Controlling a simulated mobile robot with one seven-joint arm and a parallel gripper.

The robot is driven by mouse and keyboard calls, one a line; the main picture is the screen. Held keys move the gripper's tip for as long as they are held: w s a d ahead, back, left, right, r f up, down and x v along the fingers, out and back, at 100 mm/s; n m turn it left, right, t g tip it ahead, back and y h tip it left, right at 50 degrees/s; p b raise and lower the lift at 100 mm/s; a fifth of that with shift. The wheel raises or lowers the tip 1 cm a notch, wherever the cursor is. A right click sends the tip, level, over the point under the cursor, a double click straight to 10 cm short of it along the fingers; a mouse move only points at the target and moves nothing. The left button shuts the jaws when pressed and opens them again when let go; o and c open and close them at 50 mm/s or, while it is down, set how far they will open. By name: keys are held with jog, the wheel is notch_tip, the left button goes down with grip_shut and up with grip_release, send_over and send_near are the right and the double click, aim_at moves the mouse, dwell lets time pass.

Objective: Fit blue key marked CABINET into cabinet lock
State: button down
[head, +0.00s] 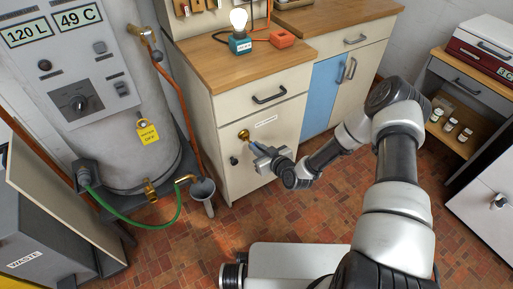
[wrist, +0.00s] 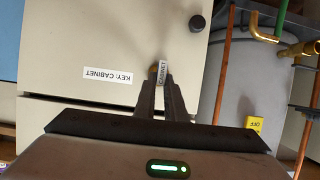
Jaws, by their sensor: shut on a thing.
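My gripper (head: 262,155) is in front of the cream cabinet door (head: 245,170) in the head view. In the wrist view its fingers (wrist: 161,90) are shut on the blue key, which carries a white tag (wrist: 163,72) reading CABINET. A little of the blue key (head: 251,143) shows in the head view, between the gripper and the lock. The brass cabinet lock (head: 243,134) sits high on the door. It is mostly hidden behind the tag and fingertips in the wrist view. I cannot tell whether the key tip touches the lock or is inside it.
A label (wrist: 108,75) reading KEY: CABINET and a dark round knob (wrist: 197,22) are on the door. A wooden worktop (head: 205,68) lies above.

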jog(key=shift+w+a+b, duration=0.4)
jog(key=shift+w+b, duration=0.1)
jog(key=shift+w, duration=0.1)
jog(key=shift+w+a+b, duration=0.35)
jog(key=shift+w+b, duration=0.1)
jog(key=shift+w, duration=0.1)
dwell(1.0)
jog(key=c, duration=1.7)
grip_release()
jog(key=shift+c, duration=0.2)
jog(key=p+v, duration=0.3)
jog(key=v, duration=1.4)
jog(key=shift+d, duration=0.2)
jog(key=shift+r, duration=0.1)
